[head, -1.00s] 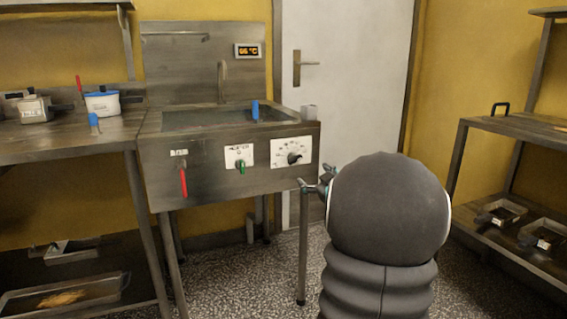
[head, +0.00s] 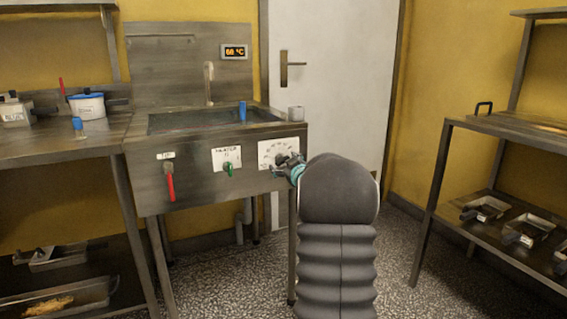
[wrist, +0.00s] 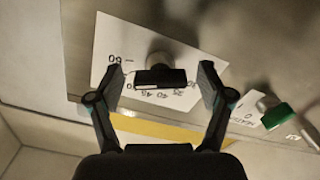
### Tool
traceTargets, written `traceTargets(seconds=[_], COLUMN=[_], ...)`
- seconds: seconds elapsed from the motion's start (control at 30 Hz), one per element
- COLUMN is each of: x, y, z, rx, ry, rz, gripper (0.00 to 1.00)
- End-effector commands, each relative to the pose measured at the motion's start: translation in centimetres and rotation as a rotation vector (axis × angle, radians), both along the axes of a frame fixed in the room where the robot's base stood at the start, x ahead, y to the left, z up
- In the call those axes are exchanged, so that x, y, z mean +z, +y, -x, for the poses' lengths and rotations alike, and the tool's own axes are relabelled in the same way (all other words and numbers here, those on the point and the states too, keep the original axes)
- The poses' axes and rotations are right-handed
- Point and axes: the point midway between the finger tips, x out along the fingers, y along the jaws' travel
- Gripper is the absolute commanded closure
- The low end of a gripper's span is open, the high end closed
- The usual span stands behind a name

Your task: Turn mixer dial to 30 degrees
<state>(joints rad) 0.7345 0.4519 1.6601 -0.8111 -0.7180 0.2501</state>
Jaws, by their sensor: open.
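The mixer dial is a black knob (wrist: 160,77) on a white plate with printed numbers (wrist: 190,60), seen in the wrist view. In the head view the plate (head: 270,149) is on the right of the steel tank's front panel, and my gripper hides much of the dial. My gripper (wrist: 161,72) is open, with one finger on each side of the knob and a visible gap on both sides. In the head view my gripper (head: 288,168) is right at the plate. I cannot tell exactly how deep the fingertips reach around the knob.
A green heater knob (head: 229,169) and a red lever (head: 170,184) are left of the dial on the same panel. A temperature display (head: 235,52) is above the tank (head: 150,190). A bench (head: 65,148) stands left, a rack (head: 495,127) right.

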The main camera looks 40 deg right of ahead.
Motion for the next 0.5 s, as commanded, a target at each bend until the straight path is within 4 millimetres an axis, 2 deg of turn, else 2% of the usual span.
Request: traceTargets(seconds=[0.33,0.37,0.5], x=[0.0,-0.01,-0.01], y=[-0.09,-0.07,-0.06], z=[-0.39,-0.38,-0.39], rx=[0.0,0.0,0.0], ry=[0.0,0.0,0.0], rz=[0.0,0.0,0.0], gripper=[0.21,0.26,0.61])
